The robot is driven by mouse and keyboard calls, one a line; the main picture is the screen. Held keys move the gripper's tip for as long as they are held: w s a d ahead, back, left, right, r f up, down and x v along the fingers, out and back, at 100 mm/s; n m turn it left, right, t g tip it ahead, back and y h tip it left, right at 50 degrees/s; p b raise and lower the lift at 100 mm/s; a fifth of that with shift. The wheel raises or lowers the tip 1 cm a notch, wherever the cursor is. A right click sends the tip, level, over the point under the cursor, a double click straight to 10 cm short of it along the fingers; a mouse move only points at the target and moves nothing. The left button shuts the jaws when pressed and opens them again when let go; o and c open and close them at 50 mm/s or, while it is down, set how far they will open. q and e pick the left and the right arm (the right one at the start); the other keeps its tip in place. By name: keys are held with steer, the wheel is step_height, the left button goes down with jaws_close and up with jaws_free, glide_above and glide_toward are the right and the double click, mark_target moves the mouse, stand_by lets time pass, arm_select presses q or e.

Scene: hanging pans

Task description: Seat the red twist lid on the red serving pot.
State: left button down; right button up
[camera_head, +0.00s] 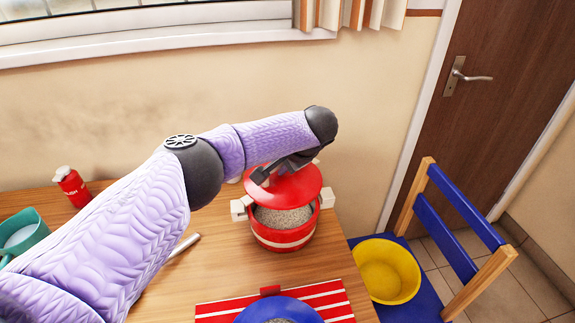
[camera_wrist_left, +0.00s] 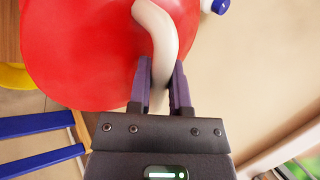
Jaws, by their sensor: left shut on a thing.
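The red serving pot (camera_head: 287,238) stands on the wooden table in the head view. It has a pale band and cream side handles, and its speckled grey inside shows at the front. The red twist lid (camera_head: 291,190) is tilted above the back of the pot, leaving the front of the opening uncovered. My left gripper (camera_head: 262,176) is at the top of the lid. In the left wrist view the lid (camera_wrist_left: 85,50) is close, and my left gripper (camera_wrist_left: 161,85) is shut on its curved cream handle (camera_wrist_left: 160,40). Whether the lid's back edge touches the pot is hidden. My right gripper is not in view.
A red-striped cloth (camera_head: 335,299) with a blue pot (camera_head: 278,311) lies at the table's front edge. A red bottle (camera_head: 72,187) and a green mug (camera_head: 22,234) stand at left. A blue chair (camera_head: 455,250) holding a yellow bowl (camera_head: 387,271) is at right.

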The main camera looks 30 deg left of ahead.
mark_target(286, 180)
arm_select(q)
steer(key=shift+r+p, duration=0.1)
steer(key=shift+p, duration=0.45)
steer(key=shift+f+b, duration=0.75)
steer(key=shift+f, duration=0.7)
steer(key=shift+f+b, duration=0.7)
steer(key=shift+f, duration=0.75)
steer(key=shift+f+b, duration=0.3)
steer(key=shift+f, duration=0.55)
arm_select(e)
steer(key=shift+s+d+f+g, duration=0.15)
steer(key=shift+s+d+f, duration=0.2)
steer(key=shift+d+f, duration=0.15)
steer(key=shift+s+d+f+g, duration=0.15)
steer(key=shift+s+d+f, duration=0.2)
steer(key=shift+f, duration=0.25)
arm_select(q)
steer(key=shift+c, duration=2.4)
jaws_free()
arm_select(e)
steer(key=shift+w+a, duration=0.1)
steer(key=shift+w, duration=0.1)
arm_select(q)
steer(key=shift+d, duration=0.1)
